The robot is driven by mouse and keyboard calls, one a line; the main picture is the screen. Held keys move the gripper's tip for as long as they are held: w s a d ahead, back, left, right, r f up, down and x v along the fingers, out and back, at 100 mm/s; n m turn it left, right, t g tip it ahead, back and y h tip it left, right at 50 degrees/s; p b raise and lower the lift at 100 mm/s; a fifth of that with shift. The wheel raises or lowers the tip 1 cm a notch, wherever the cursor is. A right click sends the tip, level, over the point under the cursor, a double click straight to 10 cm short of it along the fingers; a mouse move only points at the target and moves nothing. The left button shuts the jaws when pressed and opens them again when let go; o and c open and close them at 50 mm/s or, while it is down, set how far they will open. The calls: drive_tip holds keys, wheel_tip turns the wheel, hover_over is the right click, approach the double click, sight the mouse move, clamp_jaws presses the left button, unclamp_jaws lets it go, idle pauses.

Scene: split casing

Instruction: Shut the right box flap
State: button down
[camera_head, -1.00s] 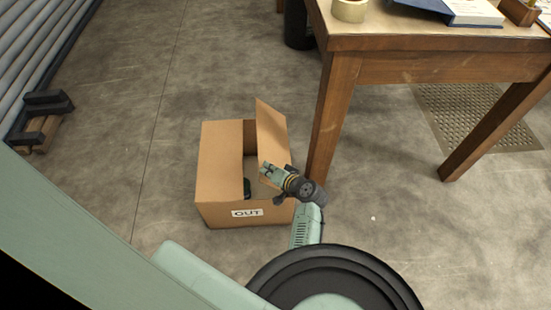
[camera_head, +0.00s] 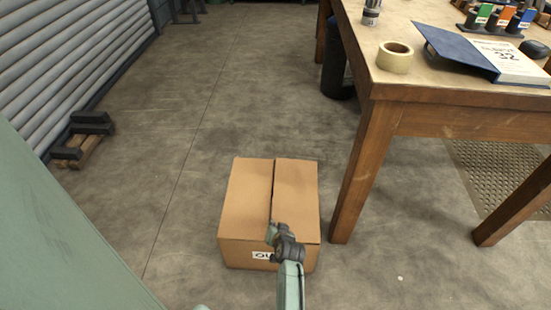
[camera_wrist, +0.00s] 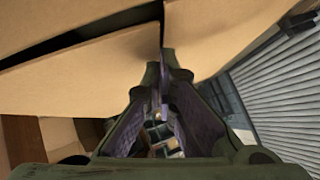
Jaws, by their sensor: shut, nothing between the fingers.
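The cardboard box (camera_head: 270,252) stands on the floor in the head view, its "OUT" label partly covered by my arm. Its right flap (camera_head: 297,190) lies down over the top, about level with the left flap (camera_head: 247,192). A narrow dark slit runs between them. My gripper (camera_head: 271,232) is shut and empty at the front end of this seam, over the box. In the wrist view the closed fingertips (camera_wrist: 160,78) are close to cardboard panels (camera_wrist: 225,30), with a dark gap at the left. I cannot tell whether they touch.
A wooden table (camera_head: 385,110) stands close to the box's right, its front leg (camera_head: 357,185) nearest. It bears a tape roll (camera_head: 395,56) and a blue binder (camera_head: 455,50). A slatted shutter (camera_head: 70,60) runs along the left.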

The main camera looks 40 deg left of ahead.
drive_tip(key=shift+f, duration=0.35)
drive_tip(key=shift+a, duration=0.1)
drive_tip(key=shift+f, duration=0.1)
